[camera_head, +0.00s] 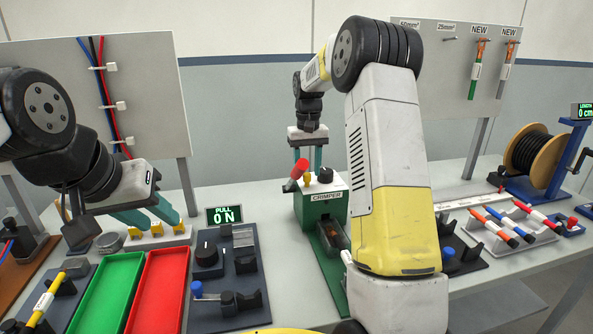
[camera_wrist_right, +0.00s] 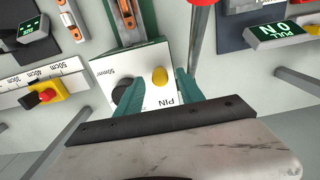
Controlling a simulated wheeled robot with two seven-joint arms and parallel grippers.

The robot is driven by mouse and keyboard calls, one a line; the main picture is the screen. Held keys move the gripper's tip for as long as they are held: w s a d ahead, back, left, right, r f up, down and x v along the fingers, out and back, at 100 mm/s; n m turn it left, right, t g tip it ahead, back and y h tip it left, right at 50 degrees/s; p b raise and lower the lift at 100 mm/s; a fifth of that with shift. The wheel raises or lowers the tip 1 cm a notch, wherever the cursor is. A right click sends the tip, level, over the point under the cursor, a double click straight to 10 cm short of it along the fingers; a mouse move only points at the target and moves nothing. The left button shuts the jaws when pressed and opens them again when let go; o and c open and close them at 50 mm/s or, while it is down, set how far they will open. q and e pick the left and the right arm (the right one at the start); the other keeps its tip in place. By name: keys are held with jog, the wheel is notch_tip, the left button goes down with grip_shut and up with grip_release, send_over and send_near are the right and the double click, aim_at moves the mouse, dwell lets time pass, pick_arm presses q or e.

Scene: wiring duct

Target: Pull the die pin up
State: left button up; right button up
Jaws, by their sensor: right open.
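The green crimper (camera_head: 318,210) stands mid-table with a white top plate. Its die pin (camera_head: 307,179) has a small yellow knob, and in the right wrist view the yellow pin (camera_wrist_right: 160,76) stands beside the word PIN. My right gripper (camera_head: 306,157) is above the crimper, pointing down. In the right wrist view its teal fingers (camera_wrist_right: 158,90) are apart, one on each side of the pin in the picture; contact is not visible. My left gripper (camera_head: 152,214) has its teal fingers apart over a white holder with yellow pieces (camera_head: 155,231), away from the crimper.
The crimper's red-ended lever (camera_head: 299,170) and black dial (camera_head: 325,175) are close to the pin; the lever also shows in the right wrist view (camera_wrist_right: 201,15). Green (camera_head: 105,293) and red (camera_head: 158,290) trays lie left. A cable spool (camera_head: 533,153) stands right.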

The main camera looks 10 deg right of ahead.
jog(key=shift+f, duration=0.55)
jog(key=shift+c, duration=0.5)
grip_shut()
dwell(0.5)
